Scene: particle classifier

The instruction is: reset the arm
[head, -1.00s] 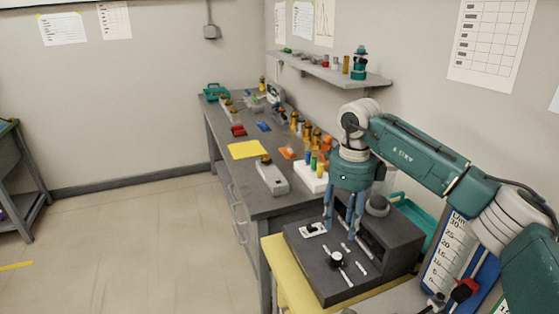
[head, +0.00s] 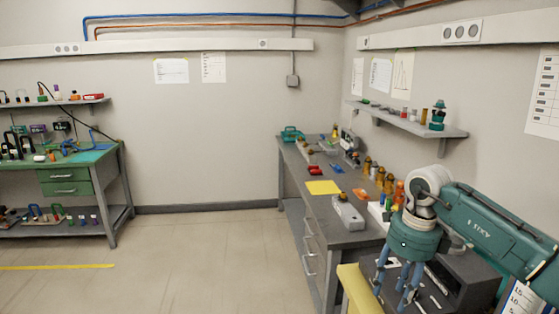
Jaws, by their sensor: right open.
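My right arm (head: 490,225) is teal and white and comes in from the right edge of the head view. My right gripper (head: 400,292) points down with its blue fingers apart, and I see nothing between them. It hangs in front of or over the dark grey particle classifier box (head: 472,272) at the lower right. The gripper and arm hide much of the box's top and controls. I cannot tell whether the fingertips touch it. My left gripper is not in view.
A grey workbench (head: 352,236) with bottles and a yellow sheet (head: 323,187) runs back along the right wall. A shelf (head: 405,120) hangs above it. A green workbench (head: 90,170) stands at the left. The floor (head: 200,260) between them is clear.

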